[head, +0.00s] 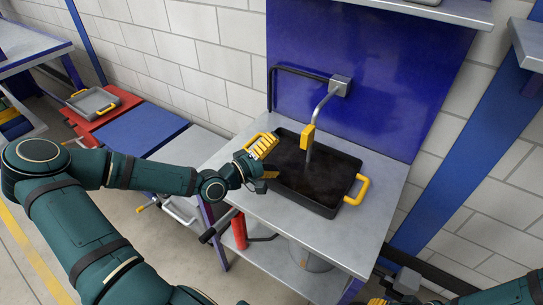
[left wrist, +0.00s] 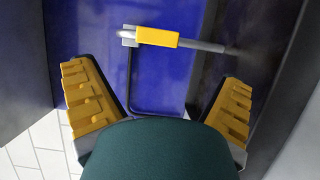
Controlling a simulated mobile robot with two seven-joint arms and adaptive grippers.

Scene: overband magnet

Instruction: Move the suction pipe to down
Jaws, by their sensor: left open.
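The suction pipe (head: 324,101) is a bent grey tube with a yellow grip (head: 308,136). It comes from a bracket (head: 340,86) on the blue back panel, and its lower end hangs over or in the black tray (head: 328,209). In the left wrist view the pipe (left wrist: 202,46) and its yellow grip (left wrist: 157,37) lie across the top. My left gripper (head: 266,160) is open and empty at the tray's left end, left of the grip and apart from it. Part of my right gripper (head: 390,301) shows at the bottom edge; its jaws are unclear.
The black tray has yellow handles (head: 357,189) and dark contents, and stands on a grey bench (head: 365,238). A black hose (head: 296,69) runs along the blue panel (head: 375,60). A red cylinder (head: 239,231) is below the bench. A small grey tray (head: 93,102) stands far left.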

